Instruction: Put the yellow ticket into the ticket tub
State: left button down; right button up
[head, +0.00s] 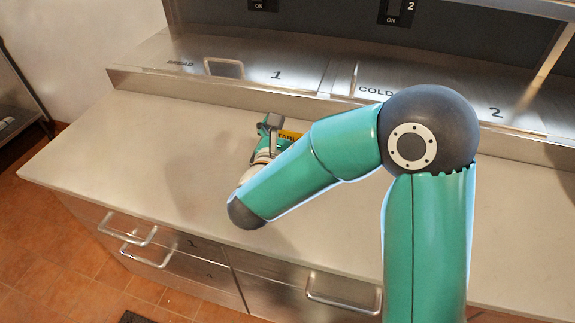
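The yellow ticket (289,135), with dark lettering, shows as a small strip at the back of the counter. My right arm hides its right part. My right gripper (270,122) is right beside the ticket's left end, low over the counter. It is small and partly covered by its own wrist, so I cannot tell whether its fingers are open or shut, or whether they touch the ticket. I cannot make out a ticket tub in this view. My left gripper is not in view.
The pale counter (120,150) is bare on its left side. A raised steel ledge (190,85) with numbered lids runs along its back. Drawers with handles (345,295) are below the front edge. My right arm covers much of the counter's middle and right.

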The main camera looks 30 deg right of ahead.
jog(key=shift+s+a, duration=0.1)
jog(key=v, duration=1.1)
jog(key=shift+s+a, duration=0.25)
jog(key=shift+f, duration=0.1)
dwell(1.2)
